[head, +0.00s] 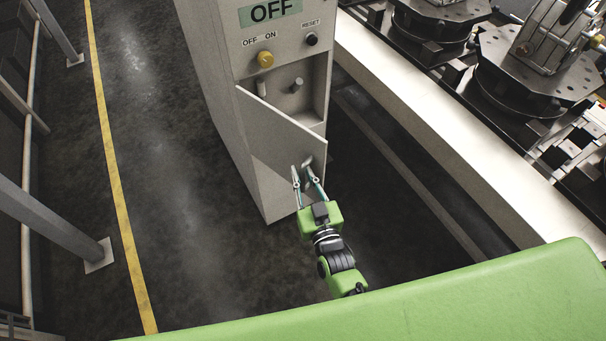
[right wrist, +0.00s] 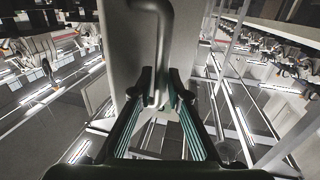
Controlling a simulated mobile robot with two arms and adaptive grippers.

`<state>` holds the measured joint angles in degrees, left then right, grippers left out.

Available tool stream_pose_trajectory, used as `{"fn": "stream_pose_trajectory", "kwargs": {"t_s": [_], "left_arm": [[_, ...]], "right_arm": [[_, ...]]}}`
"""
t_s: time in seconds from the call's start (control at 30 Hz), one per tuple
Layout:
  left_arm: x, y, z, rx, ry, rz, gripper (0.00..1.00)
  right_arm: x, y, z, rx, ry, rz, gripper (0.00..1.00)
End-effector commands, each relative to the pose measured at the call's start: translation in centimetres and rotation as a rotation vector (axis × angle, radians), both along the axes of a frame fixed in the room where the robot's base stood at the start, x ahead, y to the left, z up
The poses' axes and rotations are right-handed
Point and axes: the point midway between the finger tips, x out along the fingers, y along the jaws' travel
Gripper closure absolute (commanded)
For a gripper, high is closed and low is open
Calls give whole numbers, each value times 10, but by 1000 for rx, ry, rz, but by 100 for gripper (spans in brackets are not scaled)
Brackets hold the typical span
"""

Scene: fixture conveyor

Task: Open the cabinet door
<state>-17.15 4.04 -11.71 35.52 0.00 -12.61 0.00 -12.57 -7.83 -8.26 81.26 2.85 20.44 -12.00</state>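The grey cabinet (head: 217,75) stands upright in the head view. Its door (head: 272,135) is ajar, swung out from the left edge, with its top edge slanting down to the right. Behind it the upper part of a recess shows. My right gripper (head: 306,172) is at the door's free side, at the handle (head: 308,160). In the right wrist view the grey bent handle (right wrist: 158,45) passes between the fingertips (right wrist: 161,88), which sit close on both sides of it. My left gripper is not in view.
Above the door are a yellow knob (head: 265,59), a black reset button (head: 311,38) and an OFF sign (head: 270,11). A conveyor with a pale side rail (head: 440,110) runs along the right. The floor left of the cabinet is clear up to a yellow line (head: 113,175).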

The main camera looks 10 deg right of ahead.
Motion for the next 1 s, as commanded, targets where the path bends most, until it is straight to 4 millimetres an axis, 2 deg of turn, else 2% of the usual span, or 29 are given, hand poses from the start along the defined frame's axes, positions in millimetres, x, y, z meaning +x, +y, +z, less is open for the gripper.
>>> {"fn": "stream_pose_trajectory", "kwargs": {"t_s": [0.33, 0.47, 0.57, 0.8, 1.0], "left_arm": [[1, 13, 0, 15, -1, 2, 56], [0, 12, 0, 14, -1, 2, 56], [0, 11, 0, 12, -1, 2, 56], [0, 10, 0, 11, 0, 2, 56], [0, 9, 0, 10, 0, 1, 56]], "right_arm": [[-1, 0, 0, 1, 0, 0, 76], [-10, -1, -1, 1, 2, 0, 76], [-26, -3, -2, 1, 4, 0, 76], [-78, -7, -2, 0, 4, 1, 76], [-109, -10, -1, 0, 2, 1, 76]]}}
